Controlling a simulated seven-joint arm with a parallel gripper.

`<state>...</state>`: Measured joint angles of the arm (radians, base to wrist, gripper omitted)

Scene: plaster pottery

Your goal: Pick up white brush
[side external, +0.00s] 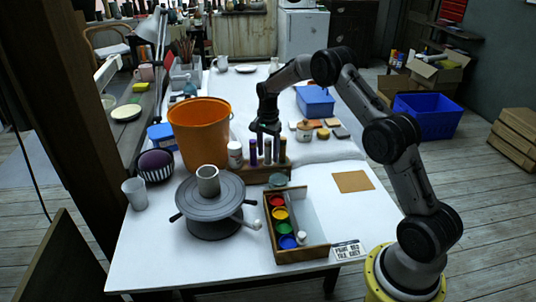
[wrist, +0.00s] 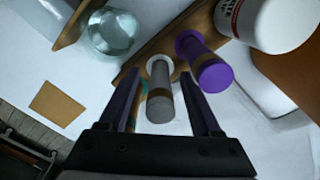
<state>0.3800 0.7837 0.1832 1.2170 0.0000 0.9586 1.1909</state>
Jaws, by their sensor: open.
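A wooden rack (side external: 262,174) holds several upright handles. A greenish one is mostly hidden behind my left finger. My gripper (wrist: 158,78) is open, and the pale handle appears between its fingers without clear contact. In the side view my gripper (side external: 265,130) hangs just above the rack, pointing down.
An orange bucket (side external: 198,130) and a white jar (side external: 235,154) stand close left of the rack. A glass jar (side external: 278,180), a paint box (side external: 295,225) and a pottery wheel (side external: 208,200) are in front. The table's right side, around a brown square (side external: 353,181), is mostly clear.

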